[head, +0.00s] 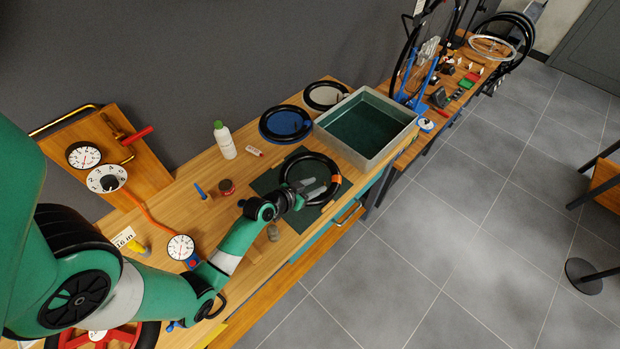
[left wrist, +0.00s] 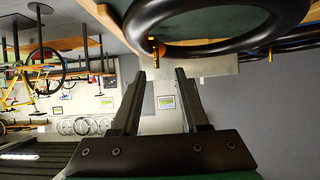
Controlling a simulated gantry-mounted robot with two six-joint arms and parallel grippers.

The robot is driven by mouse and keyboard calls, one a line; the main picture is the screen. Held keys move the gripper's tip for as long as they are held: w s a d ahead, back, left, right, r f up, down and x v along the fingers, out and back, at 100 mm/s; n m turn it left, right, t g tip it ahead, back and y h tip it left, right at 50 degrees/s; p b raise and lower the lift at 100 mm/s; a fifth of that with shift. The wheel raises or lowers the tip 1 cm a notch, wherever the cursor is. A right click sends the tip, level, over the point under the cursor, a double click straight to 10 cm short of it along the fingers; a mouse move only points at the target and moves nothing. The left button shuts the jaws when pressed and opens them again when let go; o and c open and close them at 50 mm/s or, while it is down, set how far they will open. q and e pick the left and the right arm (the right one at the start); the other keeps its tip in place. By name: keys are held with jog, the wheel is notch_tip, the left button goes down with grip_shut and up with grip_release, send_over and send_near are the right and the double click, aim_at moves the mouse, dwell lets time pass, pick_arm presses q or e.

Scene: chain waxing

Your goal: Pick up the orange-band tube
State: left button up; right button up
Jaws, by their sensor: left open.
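The orange-band tube (head: 330,163) is a black ring lying on a dark green mat (head: 266,182) on the workbench. Its orange band (head: 335,179) is on the right side of the ring. My left gripper (head: 314,188) is over the ring's middle in the head view, open and with nothing between its fingers. In the left wrist view a black tube (left wrist: 215,22) with a brass valve stem (left wrist: 156,50) hangs at the top, just beyond the open left fingers (left wrist: 162,76); its orange band cannot be made out there. My right gripper is not in view.
A white bottle (head: 224,140), a small dark red jar (head: 226,187) and a blue item (head: 200,192) stand left of the mat.

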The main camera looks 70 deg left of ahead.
pick_arm(q)
jog(key=b+x, duration=0.1)
jog(key=x, duration=0.4)
jog(key=shift+w+d, duration=0.15)
jog(key=shift+w, duration=0.05)
jog(key=shift+c, duration=0.3)
grip_shut()
jog(key=shift+f, duration=0.1)
dwell(0.8)
